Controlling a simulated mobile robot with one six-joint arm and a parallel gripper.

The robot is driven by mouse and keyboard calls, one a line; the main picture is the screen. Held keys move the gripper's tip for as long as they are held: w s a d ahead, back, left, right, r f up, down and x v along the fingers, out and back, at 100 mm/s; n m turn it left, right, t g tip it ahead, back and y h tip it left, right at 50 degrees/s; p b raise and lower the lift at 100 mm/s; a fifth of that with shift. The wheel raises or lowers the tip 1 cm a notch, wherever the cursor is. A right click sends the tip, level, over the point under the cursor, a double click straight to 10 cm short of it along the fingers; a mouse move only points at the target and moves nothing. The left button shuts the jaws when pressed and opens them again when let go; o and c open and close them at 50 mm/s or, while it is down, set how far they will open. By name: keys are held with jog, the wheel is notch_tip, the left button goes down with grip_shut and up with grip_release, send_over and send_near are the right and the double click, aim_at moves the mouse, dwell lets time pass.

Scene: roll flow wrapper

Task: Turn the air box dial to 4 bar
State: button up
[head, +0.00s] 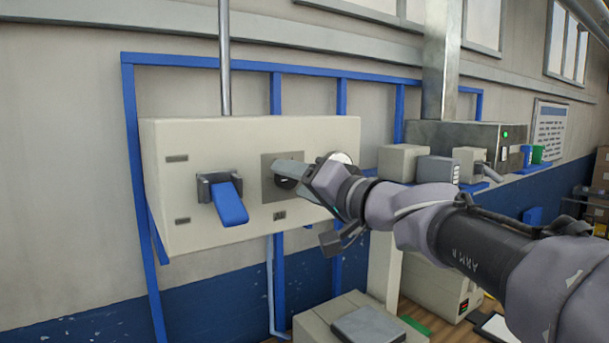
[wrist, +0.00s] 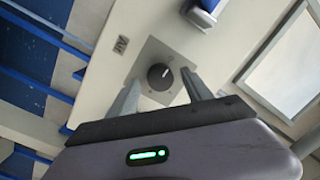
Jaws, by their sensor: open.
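The air box (head: 170,220) is a cream box on a blue frame, and it also fills the middle of the wrist view (wrist: 110,70). Its dial (wrist: 160,76) is a round dark knob with a light pointer mark, on a square grey plate (wrist: 182,60). In the head view the dial is mostly hidden by my gripper (head: 285,174). My gripper is open, and in the wrist view its two fingers (wrist: 160,92) stand on either side of the lower part of the dial. I cannot tell whether they touch it. The scale marks are too small to read.
A blue lever handle (head: 230,204) sticks out of the box left of the dial. A round white gauge (head: 341,158) is partly hidden behind my gripper. A grey pipe (head: 224,60) rises from the box. Machine units (head: 403,163) stand to the right.

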jog(key=shift+w+a, duration=0.2)
jog(key=shift+s, duration=0.1)
jog(key=shift+c, duration=0.7)
grip_shut()
